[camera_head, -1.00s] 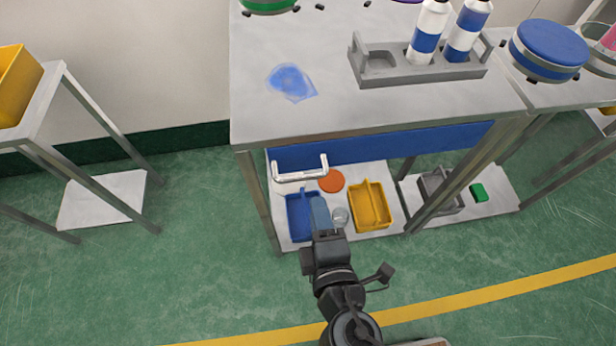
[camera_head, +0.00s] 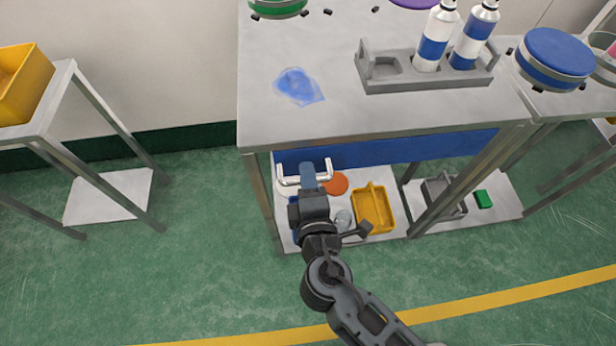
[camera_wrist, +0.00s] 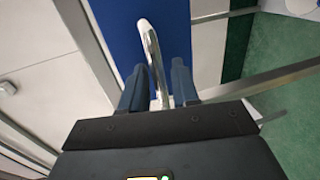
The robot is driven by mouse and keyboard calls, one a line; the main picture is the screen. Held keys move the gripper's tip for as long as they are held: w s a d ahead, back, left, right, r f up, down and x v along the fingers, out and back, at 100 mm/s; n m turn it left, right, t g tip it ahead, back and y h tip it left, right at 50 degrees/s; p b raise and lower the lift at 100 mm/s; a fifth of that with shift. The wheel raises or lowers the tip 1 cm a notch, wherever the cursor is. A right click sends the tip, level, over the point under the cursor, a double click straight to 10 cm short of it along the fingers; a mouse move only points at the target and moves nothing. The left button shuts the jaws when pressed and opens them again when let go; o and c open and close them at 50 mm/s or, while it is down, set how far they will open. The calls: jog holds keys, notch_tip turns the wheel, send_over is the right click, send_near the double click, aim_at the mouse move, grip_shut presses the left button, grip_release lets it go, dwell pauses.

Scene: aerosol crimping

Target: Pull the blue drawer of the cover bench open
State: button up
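The blue drawer (camera_head: 420,147) is a wide blue front just under the bench's tabletop, and it looks closed. Its silvery bar handle (camera_head: 289,182) stands out near the left end. My gripper (camera_head: 308,171) is at the handle, covering part of the bar. In the wrist view the drawer front (camera_wrist: 175,22) fills the top middle, and the handle (camera_wrist: 148,42) runs down between the two fingers of my gripper (camera_wrist: 157,76). The fingers are apart, one on each side of the bar, with a visible gap, so it is not gripped.
The cover bench top (camera_head: 330,115) holds a grey rack (camera_head: 425,82) with two blue-and-white cans, and a blue patch (camera_head: 298,86). Below are a yellow tray (camera_head: 373,208), an orange disc (camera_head: 336,184) and a grey bin (camera_head: 443,196). The green floor in front is free.

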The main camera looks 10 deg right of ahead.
jog(key=shift+c, duration=0.4)
grip_shut()
jog(key=shift+s, duration=0.15)
